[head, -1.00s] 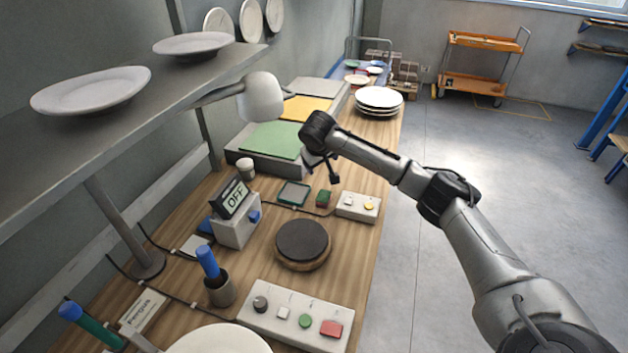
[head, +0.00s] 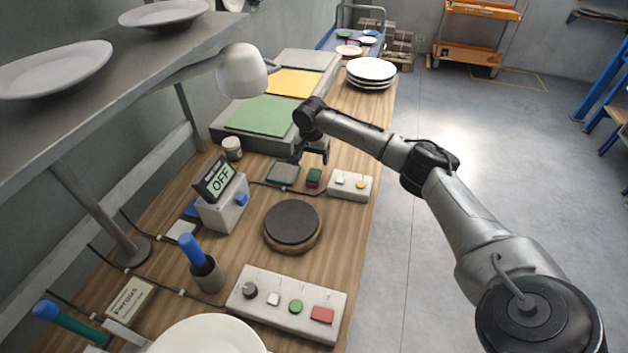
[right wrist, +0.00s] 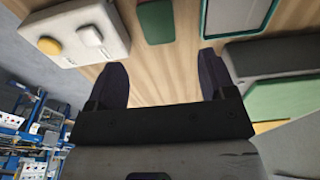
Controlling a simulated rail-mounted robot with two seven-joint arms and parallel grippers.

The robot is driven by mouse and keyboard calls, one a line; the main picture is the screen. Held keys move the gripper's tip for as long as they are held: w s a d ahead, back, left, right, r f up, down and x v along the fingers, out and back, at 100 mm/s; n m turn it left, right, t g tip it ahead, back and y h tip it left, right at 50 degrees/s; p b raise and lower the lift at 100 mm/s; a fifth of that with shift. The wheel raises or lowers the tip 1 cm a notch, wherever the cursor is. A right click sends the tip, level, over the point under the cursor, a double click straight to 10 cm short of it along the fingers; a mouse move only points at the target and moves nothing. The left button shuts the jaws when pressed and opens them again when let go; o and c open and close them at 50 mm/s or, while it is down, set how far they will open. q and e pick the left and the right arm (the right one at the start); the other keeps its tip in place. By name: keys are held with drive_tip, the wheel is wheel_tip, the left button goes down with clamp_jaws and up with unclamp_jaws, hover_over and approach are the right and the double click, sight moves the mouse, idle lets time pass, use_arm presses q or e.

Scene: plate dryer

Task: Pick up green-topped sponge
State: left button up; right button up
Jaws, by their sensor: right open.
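The small green-topped sponge (head: 314,178) lies on the wooden bench between a small green-rimmed tray and a white button box. In the right wrist view the sponge (right wrist: 157,20) shows as a dark green block near the top edge, ahead of the gap between my fingers. My right gripper (head: 311,158) is open and empty, pointing down above the bench close to the sponge, apart from it. Its two dark fingers (right wrist: 160,68) stand wide apart in the right wrist view. My left gripper is not in view.
The green-rimmed tray (head: 283,173) is left of the sponge; the white button box (head: 350,186) is right of it. A round dark-topped plate (head: 292,224) sits nearer. A grey block with a green top (head: 265,115) lies behind. The shelf (head: 150,85) overhangs at left.

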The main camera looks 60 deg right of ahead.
sight(314, 175)
drive_tip(key=f, duration=0.4)
drive_tip(key=shift+w+d+b, duration=0.1)
drive_tip(key=shift+d+b, duration=0.15)
drive_tip(key=shift+b, duration=0.05)
drive_tip(key=f+b, duration=0.1)
drive_tip(key=f, duration=0.3)
drive_tip(key=shift+s, duration=0.2)
drive_tip(key=shift+f, duration=0.7)
drive_tip(key=shift+d, duration=0.1)
drive_tip(key=shift+c, duration=0.3)
drive_tip(key=c, duration=0.9)
